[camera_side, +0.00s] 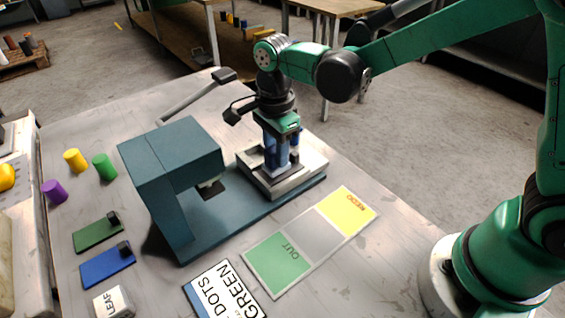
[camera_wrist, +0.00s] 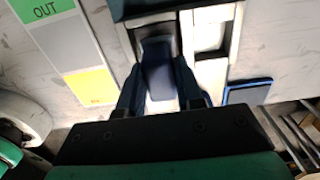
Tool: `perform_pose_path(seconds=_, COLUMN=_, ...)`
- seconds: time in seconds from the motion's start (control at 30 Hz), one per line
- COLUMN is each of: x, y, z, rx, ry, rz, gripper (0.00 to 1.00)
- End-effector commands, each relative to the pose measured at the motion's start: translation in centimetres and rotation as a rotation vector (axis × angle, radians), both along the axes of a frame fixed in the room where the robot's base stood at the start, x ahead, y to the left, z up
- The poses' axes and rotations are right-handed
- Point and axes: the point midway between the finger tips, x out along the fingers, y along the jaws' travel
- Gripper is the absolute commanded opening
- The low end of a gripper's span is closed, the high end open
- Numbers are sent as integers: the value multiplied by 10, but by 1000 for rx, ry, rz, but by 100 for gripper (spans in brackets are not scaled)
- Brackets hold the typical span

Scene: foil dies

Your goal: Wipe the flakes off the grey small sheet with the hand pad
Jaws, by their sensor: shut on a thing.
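My gripper (camera_side: 283,160) points down over the pale block (camera_side: 313,165) at the right end of the press base. In the wrist view, my gripper (camera_wrist: 160,78) is shut on a dark blue piece, which I take for the hand pad (camera_wrist: 157,62). The pad is low over the pale block; whether it touches is unclear. The fingers and pad hide part of the block's top. I cannot pick out the grey small sheet for certain, and no flakes can be made out.
The teal press (camera_side: 170,160) with its lever stands left of my gripper. A strip (camera_side: 312,240) with green OUT, grey and yellow REDO fields lies in front. A DOTS GREEN card (camera_side: 222,292), a LEAF box (camera_side: 113,302), green (camera_side: 98,235) and blue (camera_side: 107,267) plates lie nearby.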

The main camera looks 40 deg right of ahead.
Motion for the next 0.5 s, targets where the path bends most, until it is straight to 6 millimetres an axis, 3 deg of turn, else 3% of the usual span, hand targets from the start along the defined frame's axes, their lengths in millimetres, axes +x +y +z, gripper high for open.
perform_pose_path(seconds=0.23, x=-2, y=0, z=8, rx=0, ry=0, rz=0, gripper=0)
perform_pose_path(seconds=0.5, x=-2, y=0, z=31, rx=0, ry=0, rz=0, gripper=0)
